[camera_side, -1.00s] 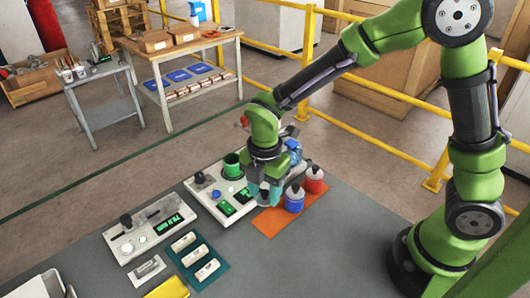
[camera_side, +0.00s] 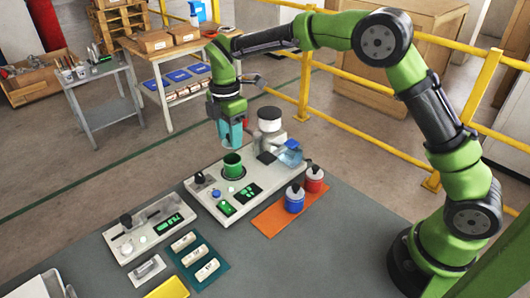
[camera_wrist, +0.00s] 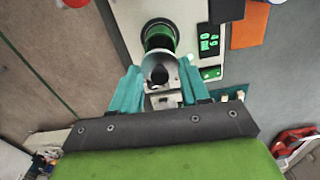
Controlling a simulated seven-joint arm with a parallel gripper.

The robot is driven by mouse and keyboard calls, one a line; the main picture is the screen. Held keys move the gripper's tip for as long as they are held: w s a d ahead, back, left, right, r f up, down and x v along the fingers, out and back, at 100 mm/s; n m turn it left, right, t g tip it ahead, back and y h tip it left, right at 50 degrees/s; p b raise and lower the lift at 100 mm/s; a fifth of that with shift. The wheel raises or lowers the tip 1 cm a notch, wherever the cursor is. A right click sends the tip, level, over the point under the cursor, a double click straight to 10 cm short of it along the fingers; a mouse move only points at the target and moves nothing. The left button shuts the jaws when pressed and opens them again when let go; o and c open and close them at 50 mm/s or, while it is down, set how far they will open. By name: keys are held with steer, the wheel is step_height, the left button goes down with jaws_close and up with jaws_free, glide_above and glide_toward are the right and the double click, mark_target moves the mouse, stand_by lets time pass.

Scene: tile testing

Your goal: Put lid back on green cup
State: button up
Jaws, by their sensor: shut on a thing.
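The green cup (camera_side: 232,167) stands upright in the white tester panel, its top uncovered. It also shows in the wrist view (camera_wrist: 161,37), just beyond my fingertips. In the wrist view, my gripper's teal fingers (camera_wrist: 159,76) are closed around a pale round lid with a dark knob (camera_wrist: 160,74). The lid is hard to make out in the side view, where the fingers hide it.
A blue cup (camera_side: 294,202) and a red cup (camera_side: 314,182), both lidded, stand on an orange mat (camera_side: 268,222) to the right. A second panel (camera_side: 128,253) lies front left.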

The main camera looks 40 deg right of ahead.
steer(key=shift+f, duration=2.3)
steer(key=shift+f, duration=0.15)
stand_by(0.4)
steer(key=o, duration=1.6)
steer(key=shift+c, duration=0.2)
steer(key=shift+r, duration=3.55)
jaws_close()
